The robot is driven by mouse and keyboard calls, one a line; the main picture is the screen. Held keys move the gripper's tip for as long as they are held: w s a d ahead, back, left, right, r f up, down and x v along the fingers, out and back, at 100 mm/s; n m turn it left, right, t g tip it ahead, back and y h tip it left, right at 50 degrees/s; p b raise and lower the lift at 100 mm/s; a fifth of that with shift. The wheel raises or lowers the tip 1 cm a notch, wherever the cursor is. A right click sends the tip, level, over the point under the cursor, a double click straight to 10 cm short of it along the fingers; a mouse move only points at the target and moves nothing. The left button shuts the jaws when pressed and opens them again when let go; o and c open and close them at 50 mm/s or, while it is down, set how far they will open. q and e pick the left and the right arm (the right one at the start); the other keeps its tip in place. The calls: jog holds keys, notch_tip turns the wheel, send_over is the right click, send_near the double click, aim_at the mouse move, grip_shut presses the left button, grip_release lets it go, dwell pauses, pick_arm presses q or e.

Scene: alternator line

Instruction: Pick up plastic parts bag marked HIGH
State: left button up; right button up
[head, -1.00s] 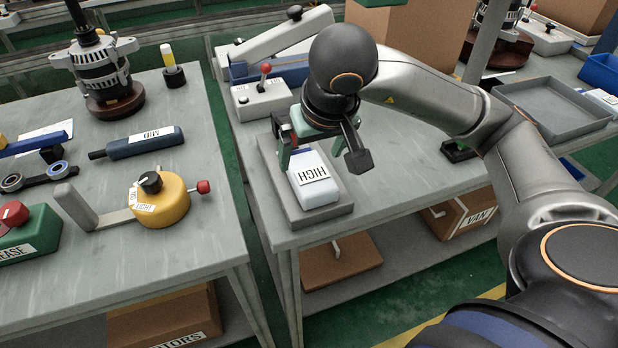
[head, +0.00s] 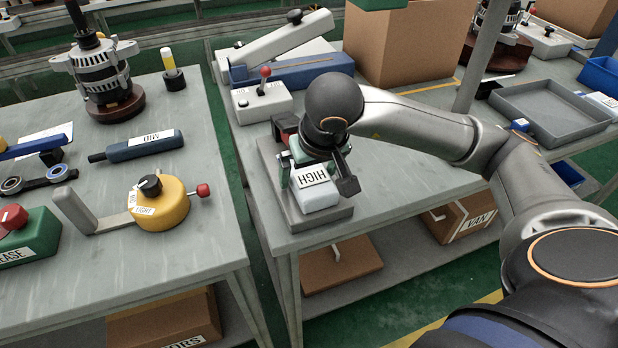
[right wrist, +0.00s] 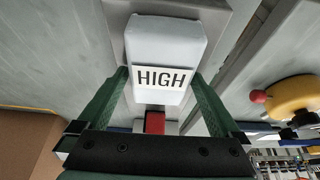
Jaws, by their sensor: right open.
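The white plastic parts bag marked HIGH (head: 318,192) lies on a grey tray (head: 333,216) at the front left of the right-hand table. It also shows in the right wrist view (right wrist: 167,45), label towards my gripper. My right gripper (head: 308,178) is over the bag's rear part, partly hidden behind my own wrist in the head view. In the right wrist view its two green fingers (right wrist: 160,88) are apart, one on each side of the bag near the label. I cannot tell whether they touch it. My left gripper is not in view.
A white box with a red-knobbed lever (head: 262,99) and a blue fixture (head: 292,70) stand behind the bag. A yellow round tool (head: 158,203) is on the left table, across a narrow gap. An empty grey tray (head: 550,108) lies at the right. The table's middle is fairly clear.

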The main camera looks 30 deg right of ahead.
jog(key=shift+f+b, duration=0.25)
jog(key=shift+b, duration=0.1)
jog(key=shift+r, duration=0.1)
jog(key=c, duration=1.4)
